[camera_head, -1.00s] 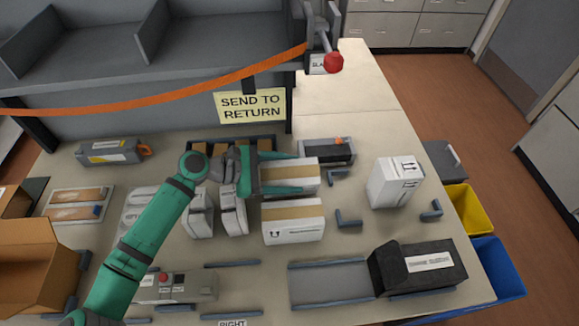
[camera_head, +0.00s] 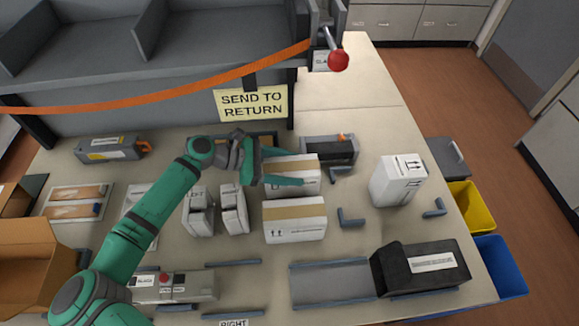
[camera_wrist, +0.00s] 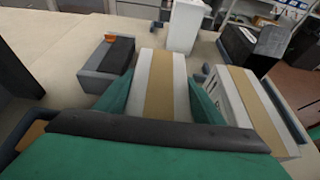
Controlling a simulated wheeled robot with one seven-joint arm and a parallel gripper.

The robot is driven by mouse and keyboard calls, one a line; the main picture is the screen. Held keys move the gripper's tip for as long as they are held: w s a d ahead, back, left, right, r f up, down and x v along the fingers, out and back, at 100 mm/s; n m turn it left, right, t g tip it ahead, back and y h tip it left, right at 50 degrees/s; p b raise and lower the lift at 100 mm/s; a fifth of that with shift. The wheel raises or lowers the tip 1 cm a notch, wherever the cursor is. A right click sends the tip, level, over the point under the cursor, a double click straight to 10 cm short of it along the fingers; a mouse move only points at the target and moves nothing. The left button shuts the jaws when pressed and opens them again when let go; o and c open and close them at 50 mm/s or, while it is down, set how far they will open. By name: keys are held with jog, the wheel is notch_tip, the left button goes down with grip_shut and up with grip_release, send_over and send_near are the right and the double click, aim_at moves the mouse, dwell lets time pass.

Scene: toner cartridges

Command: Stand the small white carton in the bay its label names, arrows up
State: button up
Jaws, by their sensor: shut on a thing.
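My gripper (camera_head: 296,168) is shut on a white carton (camera_head: 306,163) with a tan tape strip along its top. In the wrist view the same carton (camera_wrist: 142,75) lies lengthwise between my two green fingers (camera_wrist: 158,102). I cannot tell whether it is clear of the table. Its label and arrows are hidden or too small to read. A similar taped white carton (camera_head: 295,228), with up arrows on its front, sits just in front and also shows in the wrist view (camera_wrist: 243,92). A taller white carton (camera_head: 398,182) with arrows stands upright to the right.
Upright white packs (camera_head: 233,210) stand left of the cartons. A grey and black cartridge (camera_head: 328,150) is close behind the held carton. Low corner brackets (camera_head: 350,218) mark spots on the right. A black unit (camera_head: 420,268) is at front right. An orange strap (camera_head: 180,103) crosses behind.

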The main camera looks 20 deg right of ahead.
jog(key=shift+a+f, duration=0.1)
jog(key=o, duration=1.4)
jog(key=shift+f, duration=0.1)
jog(key=shift+c, duration=0.2)
